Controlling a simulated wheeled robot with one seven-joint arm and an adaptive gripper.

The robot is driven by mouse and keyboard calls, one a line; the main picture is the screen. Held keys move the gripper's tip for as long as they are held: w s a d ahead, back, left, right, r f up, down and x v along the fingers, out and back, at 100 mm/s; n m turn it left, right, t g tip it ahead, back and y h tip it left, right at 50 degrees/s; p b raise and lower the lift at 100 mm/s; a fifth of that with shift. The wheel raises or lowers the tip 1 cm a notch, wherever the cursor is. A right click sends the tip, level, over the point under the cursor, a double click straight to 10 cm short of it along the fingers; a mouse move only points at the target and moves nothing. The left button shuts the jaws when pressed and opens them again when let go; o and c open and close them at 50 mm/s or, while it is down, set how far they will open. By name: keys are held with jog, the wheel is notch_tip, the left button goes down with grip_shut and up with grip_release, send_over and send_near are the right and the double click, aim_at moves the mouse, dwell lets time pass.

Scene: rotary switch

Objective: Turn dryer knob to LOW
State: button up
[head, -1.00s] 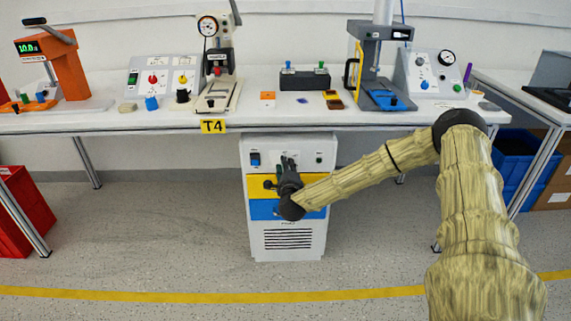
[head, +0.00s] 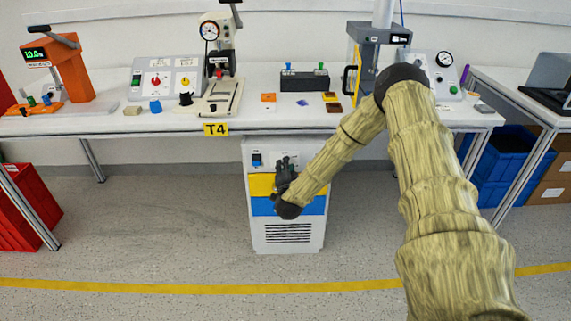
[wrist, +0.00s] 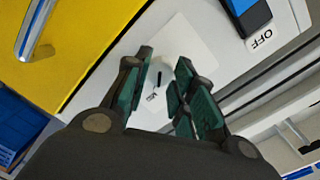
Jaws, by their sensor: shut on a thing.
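The dryer (head: 288,236) is a white cabinet under the table in the head view, with a yellow drawer and a blue drawer below its control panel. My gripper (head: 285,164) is at the panel, and its fingers cover the knob there. In the wrist view the white knob (wrist: 172,72) sits on a pale plate between the green-padded fingers of my gripper (wrist: 168,80), which is shut on it. A short black mark shows at the knob. Small print beside it is too small to read.
A blue rocker switch (wrist: 243,14) marked OFF is beside the knob plate. The yellow drawer (wrist: 75,50) has a metal handle (wrist: 35,28) on the other side. The table (head: 330,122) above carries several devices. Red crates (head: 30,208) and blue crates (head: 505,165) stand on either side.

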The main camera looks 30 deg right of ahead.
jog(key=shift+a+f+n+h+p, duration=0.15)
jog(key=shift+n+p, duration=0.75)
jog(key=shift+n, duration=1.35)
jog(key=shift+r+n+h+p, duration=0.2)
jog(key=shift+n+p, duration=0.7)
jog(key=shift+n, duration=1.35)
jog(key=shift+f+g, duration=0.2)
jog(key=shift+g, duration=0.1)
jog(key=o, duration=1.1)
jog(key=shift+c, duration=0.2)
jog(key=f+v, duration=0.1)
jog(key=v, duration=1.1)
jog(key=shift+r, duration=0.35)
jog(key=shift+a, duration=0.1)
